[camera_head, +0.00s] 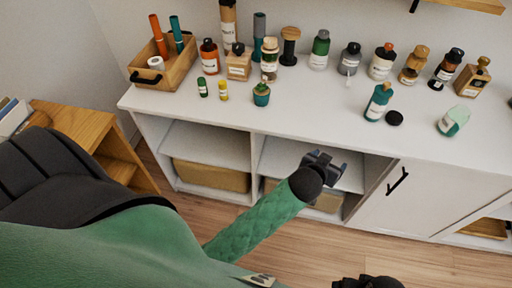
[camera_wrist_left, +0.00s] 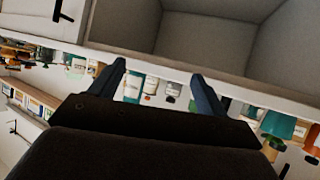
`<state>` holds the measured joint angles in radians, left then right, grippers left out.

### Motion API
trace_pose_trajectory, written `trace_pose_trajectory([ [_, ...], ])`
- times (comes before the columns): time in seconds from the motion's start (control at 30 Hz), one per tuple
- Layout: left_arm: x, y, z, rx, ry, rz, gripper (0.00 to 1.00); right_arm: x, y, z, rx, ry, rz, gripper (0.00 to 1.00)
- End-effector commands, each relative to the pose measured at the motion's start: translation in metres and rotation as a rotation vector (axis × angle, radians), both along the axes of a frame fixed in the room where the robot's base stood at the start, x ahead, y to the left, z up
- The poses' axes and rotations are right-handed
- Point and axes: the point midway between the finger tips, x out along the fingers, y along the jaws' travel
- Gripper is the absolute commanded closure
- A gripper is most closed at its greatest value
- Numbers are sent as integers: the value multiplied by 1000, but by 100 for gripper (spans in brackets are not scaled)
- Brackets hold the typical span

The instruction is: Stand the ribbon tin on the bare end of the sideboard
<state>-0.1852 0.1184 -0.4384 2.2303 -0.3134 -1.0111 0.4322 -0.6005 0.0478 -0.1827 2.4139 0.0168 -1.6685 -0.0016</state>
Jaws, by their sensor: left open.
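I cannot make out which item is the ribbon tin; none in view is plainly a tin with a ribbon. The white sideboard (camera_head: 300,108) runs across the head view with its top crowded by bottles. My left gripper (camera_head: 333,160) is open and empty, in front of the sideboard's open shelves and below its top edge. In the left wrist view its two blue fingertips (camera_wrist_left: 158,78) stand wide apart with nothing between them. A black piece at the bottom edge of the head view looks like part of my right gripper (camera_head: 348,283); its fingers cannot be made out.
A wooden caddy (camera_head: 180,72) with orange and teal cylinders stands at the top's left end. Bottles and jars fill the back; a teal bottle (camera_head: 378,102) and a pale green bottle (camera_head: 453,121) stand forward. The front centre-left strip is clear. A wooden shelf unit (camera_head: 100,130) stands left.

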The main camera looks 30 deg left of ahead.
Motion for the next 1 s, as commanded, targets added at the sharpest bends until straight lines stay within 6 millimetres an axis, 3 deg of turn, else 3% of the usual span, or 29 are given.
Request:
trace_pose_trajectory([
  [0.03, -23, 12, -19, 13, 86, 10, 24, 0, 0, 0, 0, 0, 0, 22],
  [0.2, -101, 48, -71, 66, 369, 2, 24, 0, 0, 0, 0, 0, 0, 22],
  [0.33, -168, 71, -99, 92, 579, -35, 24, 0, 0, 0, 0, 0, 0, 22],
  [0.5, -241, 91, -116, 108, 788, -101, 24, 0, 0, 0, 0, 0, 0, 22],
  [0.6, -266, 96, -119, 111, 859, -131, 24, 0, 0, 0, 0, 0, 0, 22],
  [0.7, -278, 99, -119, 111, 892, -146, 24, 0, 0, 0, 0, 0, 1, 22],
  [1.0, -281, 100, -119, 112, 900, -151, 24, 0, 0, 0, -1, 0, 1, 22],
])
